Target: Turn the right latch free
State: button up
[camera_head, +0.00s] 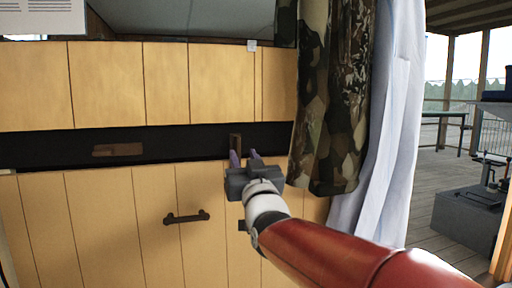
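The right latch (236,141) is a small brown piece that stands upright on the black band of the wooden front. My gripper (245,157) is in front of the band, just below and slightly right of this latch. Its two purple fingers point up toward the band and are apart, with nothing seen between them. The left finger overlaps the latch's lower end in the picture; I cannot tell whether they touch. A second brown latch (117,150) lies level on the band at the left.
A dark bar handle (186,217) sits on the lower wooden panel (95,225). A camouflage curtain (333,110) hangs close to the right of my gripper, with a pale curtain (388,120) beside it. A deck with a table (445,115) lies beyond at the right.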

aim_at(239, 146)
jog(key=x, duration=0.6)
jog(key=shift+w+a+p, duration=0.15)
jog(key=shift+w+p, duration=0.05)
jog(key=shift+p, duration=0.2)
grip_shut()
